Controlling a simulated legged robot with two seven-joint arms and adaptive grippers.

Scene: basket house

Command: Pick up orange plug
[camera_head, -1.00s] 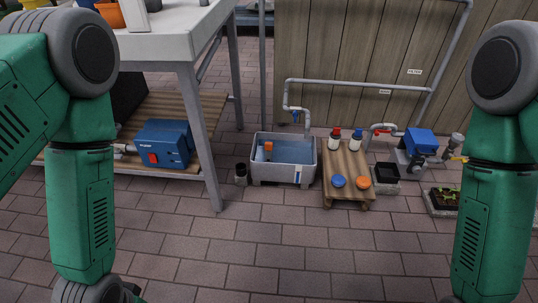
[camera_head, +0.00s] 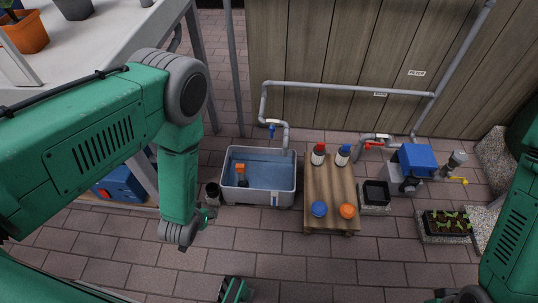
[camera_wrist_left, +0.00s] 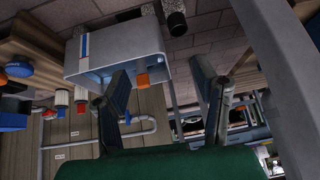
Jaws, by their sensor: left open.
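An orange plug (camera_head: 240,168) with a dark lower part stands inside the left part of the grey basin (camera_head: 258,199), above a blue floor or water. The plug also shows in the left wrist view (camera_wrist_left: 142,79), framed between my fingers but farther off. My left gripper (camera_head: 208,216) is beside the basin's lower-left side, apart from the plug. In the left wrist view my left gripper (camera_wrist_left: 158,68) is open and empty. The right arm is at the right edge of the head view; its fingers are out of view.
A wooden pallet table (camera_head: 331,180) right of the basin holds two bottles, a blue round cap (camera_head: 319,208) and an orange round cap (camera_head: 347,211). A grey pipe (camera_head: 286,140) with a tap hangs over the basin's back right. A black cup (camera_head: 212,193) stands left of it.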

